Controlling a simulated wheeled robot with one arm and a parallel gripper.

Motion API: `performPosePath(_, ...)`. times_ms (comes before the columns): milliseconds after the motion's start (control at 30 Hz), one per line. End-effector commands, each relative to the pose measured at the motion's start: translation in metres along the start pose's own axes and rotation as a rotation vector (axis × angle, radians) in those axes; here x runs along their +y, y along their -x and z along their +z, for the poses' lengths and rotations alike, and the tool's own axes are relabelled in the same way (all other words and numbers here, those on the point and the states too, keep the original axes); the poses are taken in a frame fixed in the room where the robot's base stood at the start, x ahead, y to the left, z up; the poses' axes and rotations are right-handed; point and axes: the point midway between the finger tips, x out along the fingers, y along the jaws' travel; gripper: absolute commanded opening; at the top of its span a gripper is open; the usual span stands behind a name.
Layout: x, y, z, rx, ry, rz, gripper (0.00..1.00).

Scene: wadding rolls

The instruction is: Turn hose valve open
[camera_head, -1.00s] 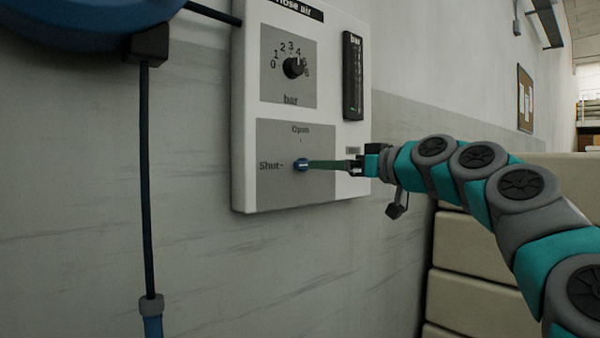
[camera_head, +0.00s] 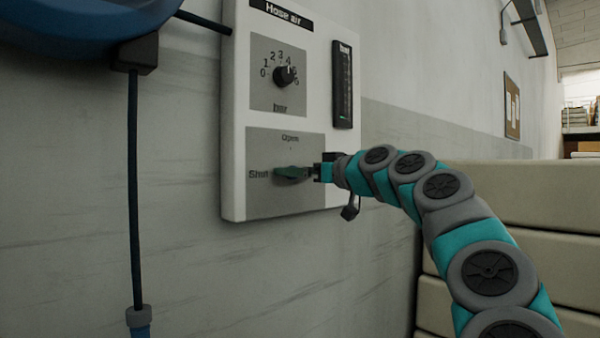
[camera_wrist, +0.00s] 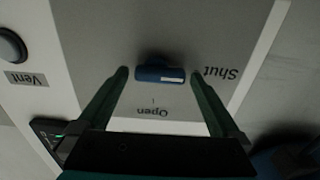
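The hose valve (camera_wrist: 160,74) is a small blue handle on the grey lower plate of the white panel. Its white-marked end points toward the word "Shut" (camera_wrist: 221,73); "Open" (camera_head: 290,138) is printed above it in the head view. My gripper (camera_wrist: 158,73) is open, with one green finger beside each end of the handle and a small gap showing at both sides. In the head view my gripper (camera_head: 293,172) reaches the valve from the right and its finger hides the handle.
A pressure knob (camera_head: 284,76) with a 0 to 6 bar scale and a black gauge (camera_head: 343,85) are above the valve. A Vent button (camera_wrist: 10,46) is at the wrist view's upper left. A blue reel (camera_head: 75,30) and hanging hose (camera_head: 135,200) are at left; cream blocks (camera_head: 520,240) stand at right.

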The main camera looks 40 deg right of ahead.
Motion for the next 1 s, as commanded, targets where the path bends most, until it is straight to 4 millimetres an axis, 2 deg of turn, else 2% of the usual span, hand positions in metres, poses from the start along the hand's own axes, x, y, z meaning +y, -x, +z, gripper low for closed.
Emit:
performPosePath(67, 0.0001, 0.0001, 0.0001, 0.000, 0.000, 0.000, 0.91)
performPosePath(700, 0.0001, 0.0001, 0.0005, -0.001, 0.000, 0.000, 0.21)
performPosePath(1000, 0.0006, 0.0003, -0.0003, -0.001, -0.043, 0.000, 0.21)
